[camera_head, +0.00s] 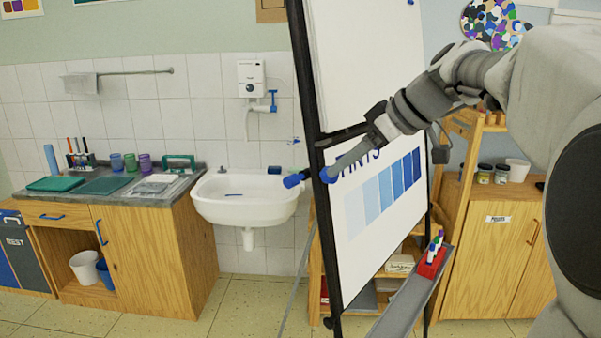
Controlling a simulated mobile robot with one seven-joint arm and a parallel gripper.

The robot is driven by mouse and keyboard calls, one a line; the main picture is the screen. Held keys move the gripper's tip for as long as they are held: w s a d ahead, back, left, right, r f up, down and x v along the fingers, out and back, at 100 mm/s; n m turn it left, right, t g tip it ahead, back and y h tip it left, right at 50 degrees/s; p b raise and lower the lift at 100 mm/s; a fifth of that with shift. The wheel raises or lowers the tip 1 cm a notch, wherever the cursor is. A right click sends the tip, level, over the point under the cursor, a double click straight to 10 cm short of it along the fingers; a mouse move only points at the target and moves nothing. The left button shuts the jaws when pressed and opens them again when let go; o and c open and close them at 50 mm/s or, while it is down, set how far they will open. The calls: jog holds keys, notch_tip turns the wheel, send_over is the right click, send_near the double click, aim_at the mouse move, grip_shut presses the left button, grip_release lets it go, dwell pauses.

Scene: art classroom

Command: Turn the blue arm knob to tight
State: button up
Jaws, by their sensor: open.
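A flip-chart easel (308,90) with a dark post stands at the centre, carrying a board with blue tint swatches. A small blue knob (291,181) sticks out to the left of the post at mid-height. No tight marking is readable.
A white sink (245,199) and a wooden counter (150,250) stand at the left. A grey tray (410,300) with a red marker holder (432,262) juts from the easel's bottom. A wooden cabinet (492,255) stands right. Floor shows between sink and easel.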

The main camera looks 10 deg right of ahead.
jog(key=shift+x, duration=1.9)
grip_shut()
